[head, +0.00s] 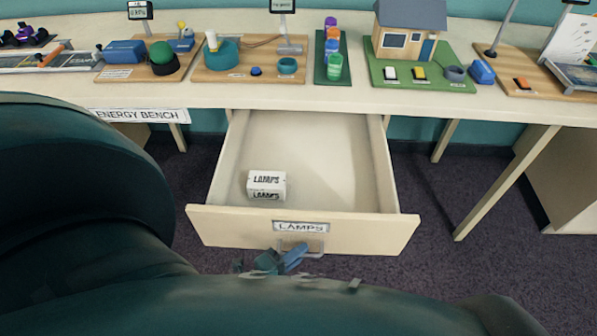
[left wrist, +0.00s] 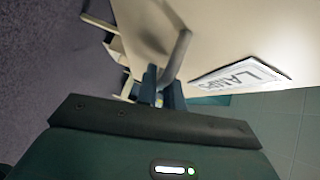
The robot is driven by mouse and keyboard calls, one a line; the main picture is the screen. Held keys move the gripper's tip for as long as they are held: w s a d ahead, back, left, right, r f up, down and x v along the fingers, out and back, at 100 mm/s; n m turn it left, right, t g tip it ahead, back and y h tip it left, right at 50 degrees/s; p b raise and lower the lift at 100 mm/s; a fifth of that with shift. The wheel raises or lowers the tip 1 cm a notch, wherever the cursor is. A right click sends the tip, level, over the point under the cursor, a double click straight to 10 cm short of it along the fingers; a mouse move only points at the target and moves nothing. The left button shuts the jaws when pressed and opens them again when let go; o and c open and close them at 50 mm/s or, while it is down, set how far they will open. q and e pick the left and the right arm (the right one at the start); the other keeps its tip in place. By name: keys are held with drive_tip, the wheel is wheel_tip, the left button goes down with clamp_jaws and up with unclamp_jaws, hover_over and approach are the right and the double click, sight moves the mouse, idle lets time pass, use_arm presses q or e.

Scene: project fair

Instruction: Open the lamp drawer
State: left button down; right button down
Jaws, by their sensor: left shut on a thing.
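The lamp drawer (head: 300,224) is pulled out from under the bench, and its inside shows in the head view. A "LAMPS" label sits on its front, and the label shows in the left wrist view (left wrist: 240,76). A white box marked "LAMPS" (head: 267,185) lies inside near the front left. My left gripper (head: 282,260) is at the drawer's front, shut on the handle (left wrist: 177,55), a pale bar below the label. My large dark arm covers the left and bottom of the head view. My right gripper does not show.
The bench top (head: 330,97) above holds several project displays, among them a model house (head: 410,28) on a green base. Bench legs (head: 505,183) stand right of the drawer. Dark carpet (head: 425,270) is clear in front of them.

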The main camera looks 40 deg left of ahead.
use_arm(q)
drive_tip(key=shift+s+d, duration=0.45)
drive_tip(key=shift+s, duration=0.25)
drive_tip(key=c, duration=1.5)
unclamp_jaws()
drive_tip(key=shift+a, duration=0.1)
